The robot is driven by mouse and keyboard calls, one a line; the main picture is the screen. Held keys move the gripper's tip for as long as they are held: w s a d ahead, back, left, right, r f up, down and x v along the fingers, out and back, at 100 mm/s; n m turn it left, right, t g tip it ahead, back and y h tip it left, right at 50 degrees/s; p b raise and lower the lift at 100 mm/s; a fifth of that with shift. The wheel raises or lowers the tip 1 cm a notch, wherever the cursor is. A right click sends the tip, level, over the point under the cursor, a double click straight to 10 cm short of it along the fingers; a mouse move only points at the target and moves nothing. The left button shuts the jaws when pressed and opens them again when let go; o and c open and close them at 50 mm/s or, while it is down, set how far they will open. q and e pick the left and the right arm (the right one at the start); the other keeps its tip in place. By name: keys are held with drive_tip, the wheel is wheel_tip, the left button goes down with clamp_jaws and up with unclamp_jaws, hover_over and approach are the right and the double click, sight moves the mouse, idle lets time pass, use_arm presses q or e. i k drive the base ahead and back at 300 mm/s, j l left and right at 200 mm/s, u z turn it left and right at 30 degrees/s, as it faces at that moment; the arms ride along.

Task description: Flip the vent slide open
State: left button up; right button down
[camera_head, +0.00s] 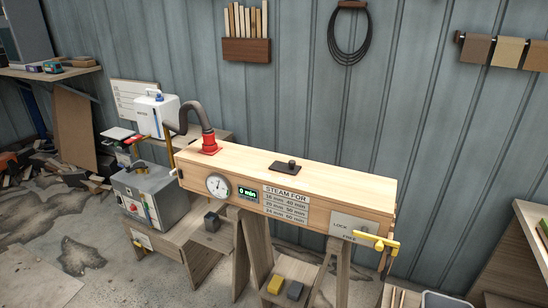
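A long pale wooden steam box (330,186) stands across the middle of the head view on wooden trestle legs. On its top lies a small dark flat plate with a round knob (287,167), which looks like the vent slide. I cannot tell whether any hole is uncovered beneath it. Neither of my grippers is in view.
A dark hose (186,115) runs from a red fitting (208,144) on the box to a white tank (155,113). A yellow latch handle (375,241) sticks out at the box's right end, by a LOCK/FREE plate. A wooden bench (535,225) stands far right.

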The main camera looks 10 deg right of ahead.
sight(290, 168)
drive_tip(key=i+j, duration=0.1)
drive_tip(key=j, duration=0.35)
drive_tip(key=i+j+z, duration=0.15)
drive_tip(key=j, duration=0.35)
drive_tip(key=i+j, duration=0.1)
drive_tip(key=j, duration=0.35)
drive_tip(key=z, duration=0.05)
